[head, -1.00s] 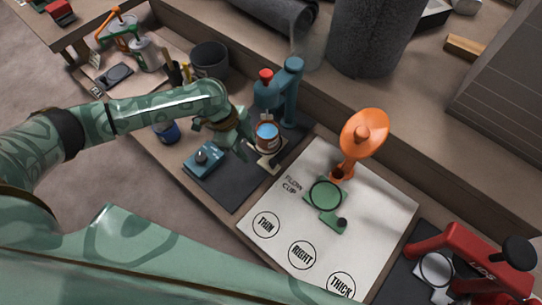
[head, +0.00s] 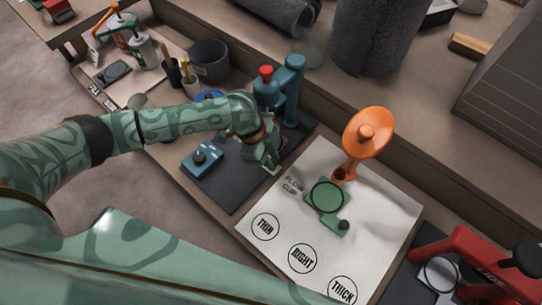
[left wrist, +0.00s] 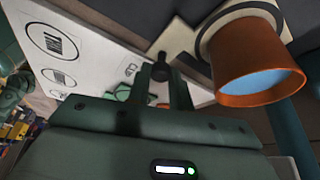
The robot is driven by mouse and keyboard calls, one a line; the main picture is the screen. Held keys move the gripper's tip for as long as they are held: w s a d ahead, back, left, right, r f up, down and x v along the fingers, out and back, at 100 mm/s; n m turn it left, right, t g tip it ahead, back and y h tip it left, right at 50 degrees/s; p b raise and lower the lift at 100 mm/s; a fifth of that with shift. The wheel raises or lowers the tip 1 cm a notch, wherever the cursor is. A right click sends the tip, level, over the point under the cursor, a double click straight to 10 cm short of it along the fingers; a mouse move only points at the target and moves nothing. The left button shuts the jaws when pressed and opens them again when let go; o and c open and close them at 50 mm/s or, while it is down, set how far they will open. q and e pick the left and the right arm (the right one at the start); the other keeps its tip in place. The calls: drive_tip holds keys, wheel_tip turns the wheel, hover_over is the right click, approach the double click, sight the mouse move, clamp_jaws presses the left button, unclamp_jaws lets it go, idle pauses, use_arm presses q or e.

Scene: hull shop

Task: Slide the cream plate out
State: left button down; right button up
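The cream plate (left wrist: 178,37) lies under an orange-brown cup (left wrist: 258,70) with light blue contents, in the left wrist view. A dark knob (left wrist: 160,72) stands at the plate's near end. My left gripper (left wrist: 160,80) has one finger on each side of the knob. I cannot tell whether the fingers touch it. In the head view my left gripper (head: 268,162) is low over the dark mat and hides the cup and most of the plate. My right gripper is not in view.
A blue stand (head: 292,85) with a red knob rises behind the gripper. A blue box (head: 201,160) sits on the dark mat to the left. A white sheet (head: 300,215) with an orange flow cup (head: 367,133) and a green plate (head: 326,197) lies to the right.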

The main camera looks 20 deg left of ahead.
use_arm(q)
drive_tip(key=shift+s+a+r+p, duration=0.1)
drive_tip(key=shift+s+a+p, duration=0.05)
drive_tip(key=shift+s+p, duration=0.2)
drive_tip(key=s+p, duration=0.1)
drive_tip(key=s, duration=0.1)
drive_tip(key=s+a+p, duration=0.1)
drive_tip(key=s+p, duration=0.1)
drive_tip(key=s+a+p, duration=0.1)
drive_tip(key=s, duration=0.1)
drive_tip(key=shift+s+a+r+p, duration=0.15)
drive_tip(key=shift+a+r+p, duration=0.05)
drive_tip(key=shift+r+p, duration=0.2)
drive_tip(key=s+p, duration=0.1)
drive_tip(key=s, duration=0.1)
drive_tip(key=s+a+p, duration=0.1)
drive_tip(key=s, duration=0.1)
drive_tip(key=s+a+p, duration=0.1)
drive_tip(key=s, duration=0.1)
drive_tip(key=shift+s+a+f, duration=0.15)
drive_tip(key=shift+s+f, duration=0.15)
drive_tip(key=shift+f, duration=0.1)
drive_tip(key=shift+s+f, duration=0.15)
drive_tip(key=shift+f, duration=0.05)
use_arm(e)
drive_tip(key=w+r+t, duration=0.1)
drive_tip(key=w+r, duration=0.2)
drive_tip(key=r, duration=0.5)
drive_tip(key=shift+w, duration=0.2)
